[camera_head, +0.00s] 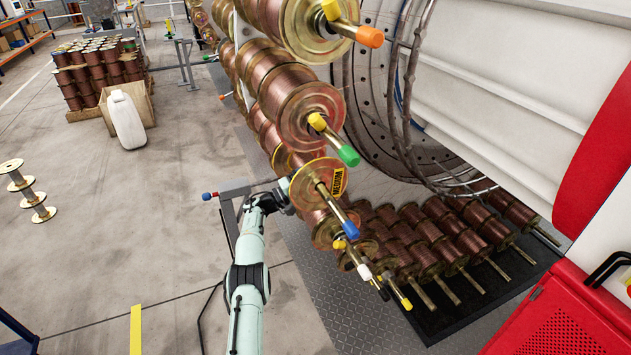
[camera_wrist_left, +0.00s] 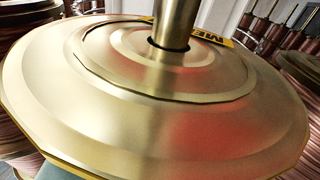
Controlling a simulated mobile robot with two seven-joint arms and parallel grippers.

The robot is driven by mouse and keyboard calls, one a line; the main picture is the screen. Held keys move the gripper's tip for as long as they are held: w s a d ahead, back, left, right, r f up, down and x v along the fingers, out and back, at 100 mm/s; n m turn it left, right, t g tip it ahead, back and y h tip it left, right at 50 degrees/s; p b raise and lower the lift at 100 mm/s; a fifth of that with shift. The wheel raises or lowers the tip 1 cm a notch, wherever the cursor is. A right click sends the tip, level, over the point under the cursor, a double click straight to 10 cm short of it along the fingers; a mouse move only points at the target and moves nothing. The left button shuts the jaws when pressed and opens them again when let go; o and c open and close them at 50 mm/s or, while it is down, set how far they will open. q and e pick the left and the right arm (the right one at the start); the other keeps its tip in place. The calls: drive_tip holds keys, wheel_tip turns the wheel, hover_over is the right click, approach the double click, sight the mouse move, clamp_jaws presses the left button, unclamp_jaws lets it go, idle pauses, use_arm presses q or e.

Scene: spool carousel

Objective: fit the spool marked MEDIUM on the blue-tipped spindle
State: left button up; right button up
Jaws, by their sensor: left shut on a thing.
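The spool marked MEDIUM (camera_head: 312,172) has a brassy flange with a yellow label (camera_head: 338,181). The blue-tipped spindle (camera_head: 336,208) passes through its centre hole, and its blue tip (camera_head: 350,229) sticks out in front. My left gripper (camera_head: 288,199) is shut on the spool at its left rim. In the left wrist view the spool's flange (camera_wrist_left: 150,120) fills the picture, with the spindle shaft (camera_wrist_left: 175,22) rising from the hole and partly covering the label. The spool's far side and the gripper's fingertips are hidden. My right gripper is not in view.
Copper spools on a green-tipped spindle (camera_head: 335,143) and an orange-tipped spindle (camera_head: 352,28) are just above. Lower spindles (camera_head: 365,272) crowd beneath. A grey stand (camera_head: 229,215) is left of my wrist. Open floor (camera_head: 110,210) lies further left.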

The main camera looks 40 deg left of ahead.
use_arm(q)
drive_tip(key=shift+r+h, duration=0.3)
drive_tip(key=shift+r, duration=0.35)
drive_tip(key=o, duration=1.7)
drive_tip(key=shift+d, duration=0.1)
drive_tip(key=shift+f, duration=0.65)
drive_tip(key=shift+r+b+v, duration=0.1)
drive_tip(key=shift+b+v, duration=0.75)
drive_tip(key=shift+v, duration=2.45)
drive_tip(key=shift+r+b+v, duration=0.15)
drive_tip(key=shift+b+v, duration=0.65)
drive_tip(key=shift+v, duration=2.55)
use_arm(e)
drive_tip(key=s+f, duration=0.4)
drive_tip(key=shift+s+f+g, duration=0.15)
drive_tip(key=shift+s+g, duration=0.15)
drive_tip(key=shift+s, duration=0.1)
